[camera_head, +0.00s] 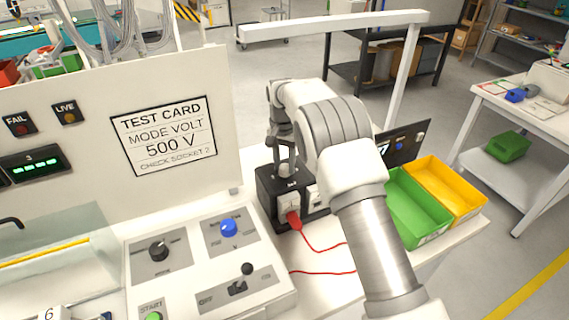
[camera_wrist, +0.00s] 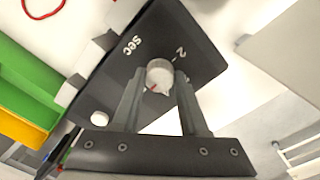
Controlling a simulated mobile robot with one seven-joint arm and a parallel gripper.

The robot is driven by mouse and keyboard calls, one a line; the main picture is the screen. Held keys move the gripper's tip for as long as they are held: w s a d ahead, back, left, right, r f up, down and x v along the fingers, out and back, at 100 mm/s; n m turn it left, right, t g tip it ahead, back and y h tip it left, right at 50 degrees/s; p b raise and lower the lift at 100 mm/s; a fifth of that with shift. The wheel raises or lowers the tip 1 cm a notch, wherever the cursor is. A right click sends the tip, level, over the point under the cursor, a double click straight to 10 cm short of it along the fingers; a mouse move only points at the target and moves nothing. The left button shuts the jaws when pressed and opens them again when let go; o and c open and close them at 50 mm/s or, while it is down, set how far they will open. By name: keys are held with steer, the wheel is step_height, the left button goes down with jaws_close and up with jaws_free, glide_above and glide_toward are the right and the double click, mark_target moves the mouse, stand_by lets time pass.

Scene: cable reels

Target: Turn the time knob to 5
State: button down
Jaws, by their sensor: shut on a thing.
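The time knob (camera_wrist: 160,72) is a pale grey round knob with a red pointer mark, on a black panel (camera_wrist: 197,45) lettered "sec" and "2". In the wrist view my gripper (camera_wrist: 160,84) has a finger on each side of the knob and is shut on it. Most of the scale is hidden by the fingers or unreadable, so I cannot tell the exact setting. In the head view my gripper (camera_head: 286,160) points down at the top of the black tester box (camera_head: 267,187); the knob itself is hidden there.
A red plug (camera_head: 294,219) with a red lead sits at the box's front. A control panel (camera_head: 190,287) with a black knob (camera_head: 158,249), blue knob (camera_head: 229,228) and lever is at left. Green (camera_head: 417,212) and yellow (camera_head: 447,187) bins stand right, behind my arm. A test card (camera_head: 164,135) reads 500 V.

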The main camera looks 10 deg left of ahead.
mark_target(283, 166)
stand_by(0.4)
steer(key=shift+c, duration=2.2)
jaws_free()
steer(key=shift+r, duration=0.15)
step_height(283, 166, up, 17)
steer(key=shift+a+p, duration=0.25)
steer(key=shift+p, duration=0.2)
steer(key=shift+w+r, duration=0.1)
